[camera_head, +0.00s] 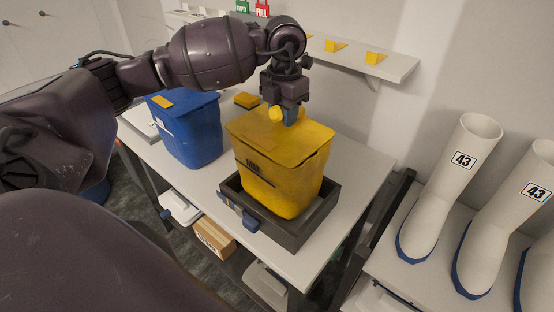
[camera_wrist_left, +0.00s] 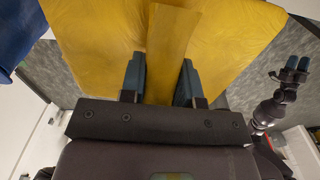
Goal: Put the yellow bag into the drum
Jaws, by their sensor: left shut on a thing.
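The yellow bag (camera_head: 275,170) is a boxy yellow body with a flat top and a dark label, upright in a dark tray (camera_head: 290,238) on the bench. My left gripper (camera_head: 289,117) is above its top. In the left wrist view my left gripper (camera_wrist_left: 160,80) is shut on a raised yellow strip of the bag (camera_wrist_left: 85,50). Whether the bag's base touches the tray floor is hidden. A blue rounded body (camera_head: 97,192), perhaps the drum, is low at the left, mostly behind my arm. My right gripper (camera_wrist_left: 297,63) shows small in the left wrist view, its blue fingers close together.
A blue lidded bin (camera_head: 188,130) stands left of the bag, with a small yellow block (camera_head: 246,100) behind. A wall shelf (camera_head: 385,65) is behind my gripper. White boots (camera_head: 450,190) stand at the right. A cardboard box (camera_head: 215,237) is under the bench.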

